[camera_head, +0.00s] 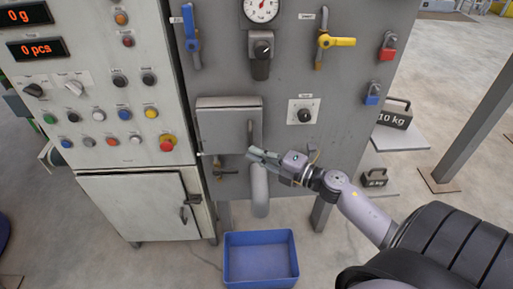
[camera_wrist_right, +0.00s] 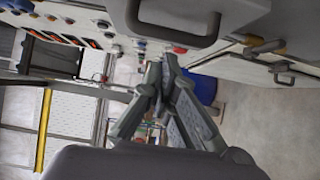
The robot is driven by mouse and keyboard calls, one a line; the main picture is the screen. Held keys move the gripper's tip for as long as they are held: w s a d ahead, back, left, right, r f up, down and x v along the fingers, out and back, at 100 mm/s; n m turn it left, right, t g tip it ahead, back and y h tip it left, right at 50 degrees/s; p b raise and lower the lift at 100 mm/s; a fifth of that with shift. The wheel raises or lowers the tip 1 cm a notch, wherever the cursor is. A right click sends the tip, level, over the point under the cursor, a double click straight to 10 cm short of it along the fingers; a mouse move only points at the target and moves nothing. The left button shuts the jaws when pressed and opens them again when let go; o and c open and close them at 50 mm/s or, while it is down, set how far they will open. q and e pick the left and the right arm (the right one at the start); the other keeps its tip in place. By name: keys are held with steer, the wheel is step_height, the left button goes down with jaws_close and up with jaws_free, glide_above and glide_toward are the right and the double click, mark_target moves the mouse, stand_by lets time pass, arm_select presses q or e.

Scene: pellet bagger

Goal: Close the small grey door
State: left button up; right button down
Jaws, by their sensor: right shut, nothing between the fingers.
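The small grey door (camera_head: 222,130) is on the front of the grey machine panel, below the gauge. Its upright bar handle (camera_head: 250,132) is near its right edge. The door looks nearly flat to its frame, but I cannot tell whether a small gap remains. My right gripper (camera_head: 250,154) is shut and empty just below the handle, near the door's lower right corner. In the right wrist view, the gripper's fingertips (camera_wrist_right: 167,70) meet just below the large dark handle (camera_wrist_right: 180,38); contact is not clear. My left gripper is not in view.
A grey pipe (camera_head: 260,190) hangs under my right gripper, above a blue bin (camera_head: 261,258) on the floor. A control cabinet (camera_head: 100,90) with many buttons stands left. A yellow-handled valve (camera_head: 335,41) and padlocks are at the right. Weights (camera_head: 394,116) stand further right.

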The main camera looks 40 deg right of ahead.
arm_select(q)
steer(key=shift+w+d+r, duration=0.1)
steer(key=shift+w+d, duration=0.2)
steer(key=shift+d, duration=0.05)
arm_select(e)
steer(key=shift+w+d, duration=0.25)
steer(key=shift+w, duration=0.25)
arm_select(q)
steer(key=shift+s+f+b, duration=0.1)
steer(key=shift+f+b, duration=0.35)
arm_select(e)
steer(key=shift+w+d+n+y, duration=0.3)
steer(key=shift+w+d+y, duration=0.1)
steer(key=shift+w+d, duration=0.25)
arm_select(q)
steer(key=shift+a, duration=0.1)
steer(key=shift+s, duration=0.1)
arm_select(e)
steer(key=shift+s, duration=0.1)
